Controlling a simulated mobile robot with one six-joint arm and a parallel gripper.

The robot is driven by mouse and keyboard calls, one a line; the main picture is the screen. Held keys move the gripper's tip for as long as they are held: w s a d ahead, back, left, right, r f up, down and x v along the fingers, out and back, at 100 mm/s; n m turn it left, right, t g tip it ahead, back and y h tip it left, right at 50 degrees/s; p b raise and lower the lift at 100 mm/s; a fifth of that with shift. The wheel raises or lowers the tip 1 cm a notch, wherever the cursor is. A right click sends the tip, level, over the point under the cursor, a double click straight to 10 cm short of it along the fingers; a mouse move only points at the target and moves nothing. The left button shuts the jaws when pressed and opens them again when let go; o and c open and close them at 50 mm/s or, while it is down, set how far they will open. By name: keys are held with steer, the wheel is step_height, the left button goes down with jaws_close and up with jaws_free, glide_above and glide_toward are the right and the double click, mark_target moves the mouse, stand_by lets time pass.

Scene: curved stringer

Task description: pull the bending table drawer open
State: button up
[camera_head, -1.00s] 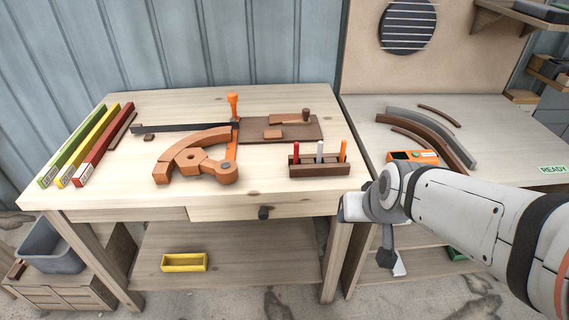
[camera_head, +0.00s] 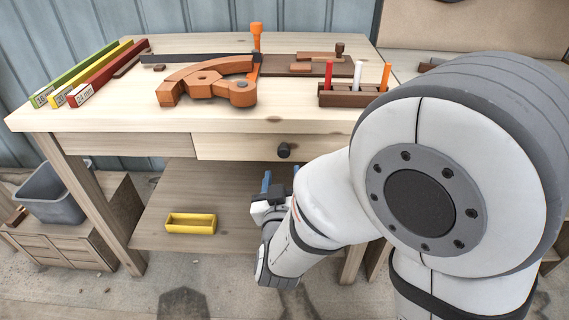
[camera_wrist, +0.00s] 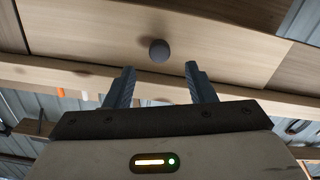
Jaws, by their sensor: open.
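The bending table (camera_head: 130,116) stands ahead with a light wood drawer (camera_head: 235,147) under its top. The drawer front is flush with the table's apron, so it looks closed. Its round dark knob (camera_head: 284,150) sticks out of the front. My gripper (camera_head: 281,182) is open and empty, below and slightly left of the knob in the head view. In the wrist view the two fingers of my gripper (camera_wrist: 159,80) are spread, and the knob (camera_wrist: 159,50) lies just beyond the fingertips, between their lines. The fingers do not touch it.
On the tabletop are an orange curved bending form (camera_head: 205,80), a pen block (camera_head: 350,97) and coloured long boxes (camera_head: 82,88). A yellow tray (camera_head: 190,223) sits on the lower shelf (camera_head: 155,205). A grey bin (camera_head: 52,195) stands at left.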

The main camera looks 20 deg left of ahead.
mark_target(284, 155)
steer(key=x, duration=0.7)
steer(key=shift+w+p, duration=0.25)
steer(key=shift+p, duration=0.05)
steer(key=shift+c, duration=0.2)
jaws_close()
